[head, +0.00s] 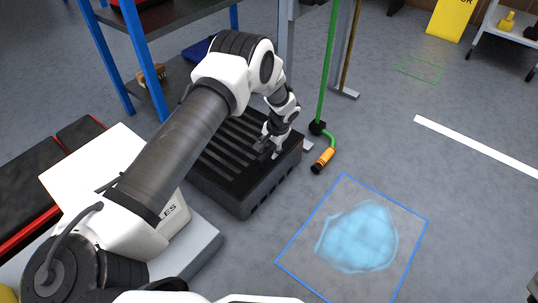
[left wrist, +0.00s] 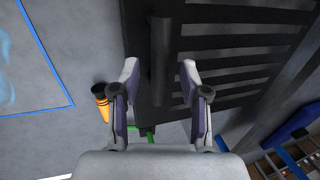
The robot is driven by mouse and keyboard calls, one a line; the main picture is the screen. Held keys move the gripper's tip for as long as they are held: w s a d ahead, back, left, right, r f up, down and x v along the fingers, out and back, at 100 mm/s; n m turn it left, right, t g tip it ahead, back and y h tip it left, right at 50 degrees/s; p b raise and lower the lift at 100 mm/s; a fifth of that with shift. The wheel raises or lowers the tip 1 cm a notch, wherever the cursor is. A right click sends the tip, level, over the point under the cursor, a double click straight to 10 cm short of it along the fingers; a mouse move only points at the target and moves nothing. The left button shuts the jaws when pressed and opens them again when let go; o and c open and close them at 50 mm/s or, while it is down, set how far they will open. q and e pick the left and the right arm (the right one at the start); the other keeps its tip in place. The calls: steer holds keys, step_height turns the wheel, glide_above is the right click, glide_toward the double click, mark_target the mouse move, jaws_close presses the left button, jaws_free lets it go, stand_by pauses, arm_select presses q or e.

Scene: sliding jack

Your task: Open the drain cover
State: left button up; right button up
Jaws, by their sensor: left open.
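The drain cover (head: 222,146) is a black slatted grate on top of a dark raised block on the floor, seen in the head view. It also fills the upper right of the left wrist view (left wrist: 235,62). A dark bar-like handle (left wrist: 162,58) shows over the cover's edge in the left wrist view. My left gripper (head: 270,152) is over the cover's right part. In the left wrist view, its open fingers (left wrist: 160,75) stand on either side of the handle, with gaps visible. My right gripper is out of view.
A green pole (head: 328,70) with an orange-and-black grip (head: 323,160) beside its foot stands right of the block. A blue-framed floor square (head: 404,262) with a light blue patch lies in front. A blue-legged shelf (head: 147,62) stands behind. Open floor extends right.

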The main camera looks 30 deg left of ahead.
arm_select(q)
steer(key=shift+a+f, duration=0.1)
steer(key=shift+f, duration=0.4)
steer(key=shift+r, duration=0.1)
jaws_close()
